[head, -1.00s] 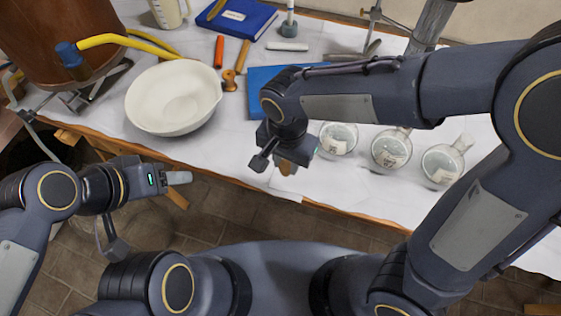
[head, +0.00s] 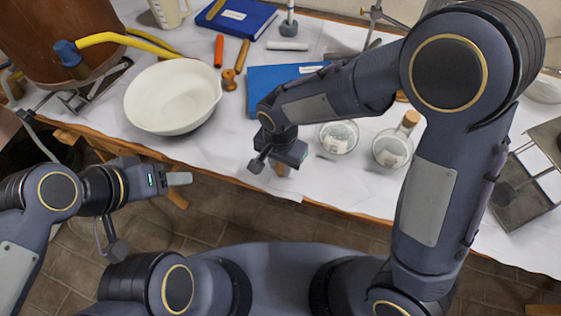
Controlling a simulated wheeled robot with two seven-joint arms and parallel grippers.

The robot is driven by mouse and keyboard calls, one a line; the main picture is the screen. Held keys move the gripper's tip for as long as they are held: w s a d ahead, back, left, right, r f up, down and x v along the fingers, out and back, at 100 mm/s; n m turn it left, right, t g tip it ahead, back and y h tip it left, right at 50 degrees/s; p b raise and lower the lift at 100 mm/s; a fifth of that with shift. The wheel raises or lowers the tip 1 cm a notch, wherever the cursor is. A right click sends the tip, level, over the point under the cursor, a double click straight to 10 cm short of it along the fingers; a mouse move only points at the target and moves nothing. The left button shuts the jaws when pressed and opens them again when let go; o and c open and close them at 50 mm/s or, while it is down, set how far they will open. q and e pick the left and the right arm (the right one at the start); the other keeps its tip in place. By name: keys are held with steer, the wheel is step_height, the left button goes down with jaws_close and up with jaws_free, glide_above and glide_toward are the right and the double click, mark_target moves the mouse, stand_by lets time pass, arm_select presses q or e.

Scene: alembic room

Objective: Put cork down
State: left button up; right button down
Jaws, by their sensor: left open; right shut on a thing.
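My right gripper (head: 276,164) hangs over the front edge of the table, left of the flasks. It is shut on a small light-brown cork (head: 281,170), mostly hidden by the jaws. I cannot tell whether the cork touches the table. A round glass flask (head: 338,138) stands just right of the gripper; its neck is hidden behind my arm. A second flask (head: 392,149) beside it has a cork (head: 410,119) in its neck. My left gripper (head: 178,179) is open and empty, in front of the table and below the white bowl.
The white bowl (head: 172,96) stands at the left beside a brown vessel (head: 75,35). A blue folder (head: 268,85) lies behind my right gripper. A metal stand (head: 525,190) is at the right. The white tabletop (head: 240,150) is clear between bowl and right gripper.

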mark_target(280, 167)
steer(key=c, duration=1.1)
jaws_free()
steer(key=shift+f, duration=0.1)
steer(key=shift+c, duration=0.2)
steer(key=shift+r+p, duration=0.4)
step_height(280, 167, up, 12)
steer(key=s+d+r+n+t+y, duration=0.1)
steer(key=s+d+r+y, duration=0.1)
steer(key=d, duration=0.4)
steer(key=s+d+r+y, duration=0.1)
steer(key=d+r, duration=0.1)
steer(key=d, duration=0.5)
steer(key=s+d+n+t, duration=0.3)
steer(key=s+d+t, duration=0.1)
steer(key=s+d, duration=0.3)
steer(key=shift+s+d+f+t+y+p, duration=0.3)
steer(key=shift+s+y+p, duration=0.1)
steer(key=shift+s, duration=0.5)
